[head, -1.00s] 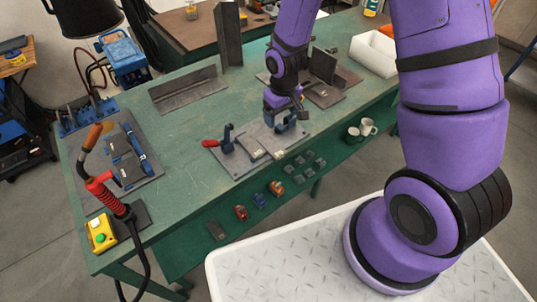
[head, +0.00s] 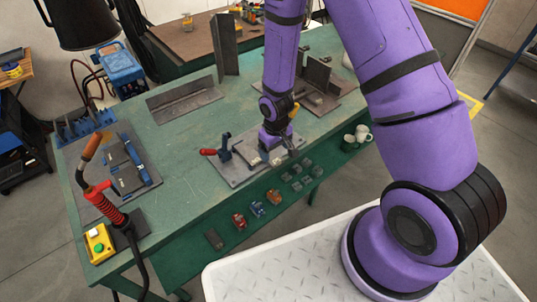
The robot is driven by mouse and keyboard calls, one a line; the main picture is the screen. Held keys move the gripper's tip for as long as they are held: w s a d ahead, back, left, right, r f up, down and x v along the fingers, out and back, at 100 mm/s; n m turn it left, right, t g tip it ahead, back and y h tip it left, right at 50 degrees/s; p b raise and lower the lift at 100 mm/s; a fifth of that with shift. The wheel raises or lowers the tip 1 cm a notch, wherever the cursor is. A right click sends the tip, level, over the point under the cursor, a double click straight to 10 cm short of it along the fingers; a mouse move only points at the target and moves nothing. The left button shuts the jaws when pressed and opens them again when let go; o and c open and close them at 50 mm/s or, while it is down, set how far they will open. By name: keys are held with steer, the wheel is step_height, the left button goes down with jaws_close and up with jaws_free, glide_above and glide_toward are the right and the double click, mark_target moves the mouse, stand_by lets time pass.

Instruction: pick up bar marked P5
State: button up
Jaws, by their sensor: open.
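No P5 mark is legible at this size, so I cannot tell which piece is the bar marked P5. Small grey pieces with pale labels (head: 254,161) lie on the grey fixture plate (head: 226,173) at the middle of the green table. My gripper (head: 288,146) is low over the right part of this plate, beside the labelled pieces. It is open; its fingers are small and partly merged with the dark parts around them. I see nothing held in it. My wrist hides the plate's right part and whatever stands there.
A red-handled clamp (head: 217,151) stands on the plate's left side. An angle-iron piece (head: 185,101) and an upright dark plate (head: 224,48) are behind. A welding torch (head: 100,188) stands at the left. The table's left middle is clear.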

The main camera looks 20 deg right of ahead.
mark_target(275, 159)
steer(key=shift+f, duration=2.1)
steer(key=shift+c, duration=0.5)
steer(key=c, duration=0.9)
